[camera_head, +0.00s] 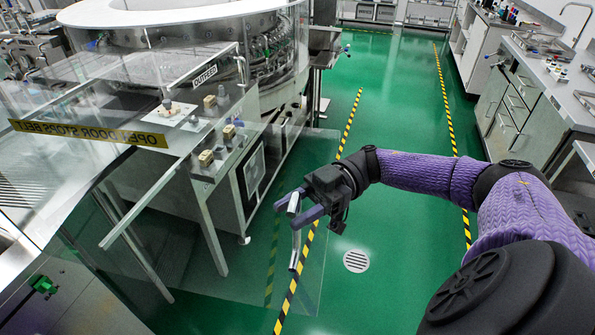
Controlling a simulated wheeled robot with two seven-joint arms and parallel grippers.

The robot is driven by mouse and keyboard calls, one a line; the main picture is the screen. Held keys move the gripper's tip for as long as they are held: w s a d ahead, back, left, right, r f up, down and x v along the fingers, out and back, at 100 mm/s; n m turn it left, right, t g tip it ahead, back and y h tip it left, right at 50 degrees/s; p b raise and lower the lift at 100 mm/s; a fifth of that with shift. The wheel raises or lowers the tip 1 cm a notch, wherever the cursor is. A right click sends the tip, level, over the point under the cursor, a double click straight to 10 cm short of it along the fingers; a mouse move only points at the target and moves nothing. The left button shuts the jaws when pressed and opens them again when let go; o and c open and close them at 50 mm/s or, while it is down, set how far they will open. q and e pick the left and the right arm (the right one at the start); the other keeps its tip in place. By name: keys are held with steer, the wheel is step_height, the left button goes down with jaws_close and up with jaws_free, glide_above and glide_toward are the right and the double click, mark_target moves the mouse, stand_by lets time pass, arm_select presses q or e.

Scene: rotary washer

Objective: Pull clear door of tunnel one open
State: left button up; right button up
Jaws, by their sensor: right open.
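The clear door (312,275) is a see-through panel with a faint edge, standing out over the green floor in the lower middle of the head view. It carries an upright silver bar handle (295,250). My right gripper (300,207) is at the top end of this handle, its purple fingers spread with the bar between or just beside them. Whether the fingers touch the bar cannot be told. My left gripper is out of view.
The rotary washer (205,30) stands at the upper left. Clear tunnel housing with a yellow label (88,133) and a control box with knobs (205,158) lie left of the door. Counters with drawers (515,110) line the right. Green floor (400,110) between is open.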

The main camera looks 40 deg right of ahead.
steer(key=shift+o, duration=0.2)
steer(key=shift+d, duration=0.1)
steer(key=d+b, duration=0.4)
steer(key=d, duration=0.5)
steer(key=shift+s+d, duration=0.3)
steer(key=shift+d, duration=0.1)
steer(key=shift+f, duration=0.1)
